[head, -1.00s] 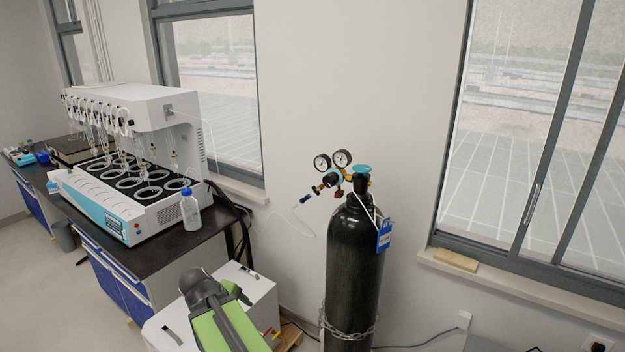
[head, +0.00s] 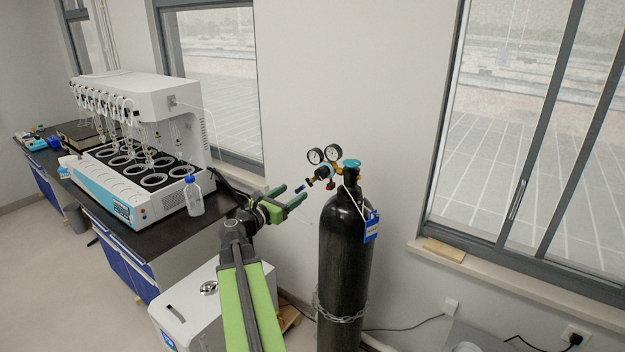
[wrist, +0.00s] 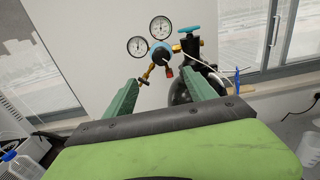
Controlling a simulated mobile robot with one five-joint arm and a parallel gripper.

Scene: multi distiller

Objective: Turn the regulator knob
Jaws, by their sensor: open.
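The regulator knob (head: 322,172) is a dark round knob on the blue-and-brass regulator, below two round gauges (head: 323,154). The regulator sits on top of a tall black gas cylinder (head: 343,265) with a teal valve handwheel (head: 351,163). In the wrist view the knob (wrist: 160,56) lies ahead, between and beyond the fingers, with a red part just below it. My gripper (head: 298,194) is open and empty, to the left of and lower than the regulator, apart from it. It also shows in the wrist view (wrist: 160,100).
A white distiller (head: 155,110) stands on a dark bench at left, with a blue-capped bottle (head: 193,197) near its edge. A white box unit (head: 190,308) stands below my arm. A blue tag (head: 371,226) hangs on the cylinder. Open floor lies at left.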

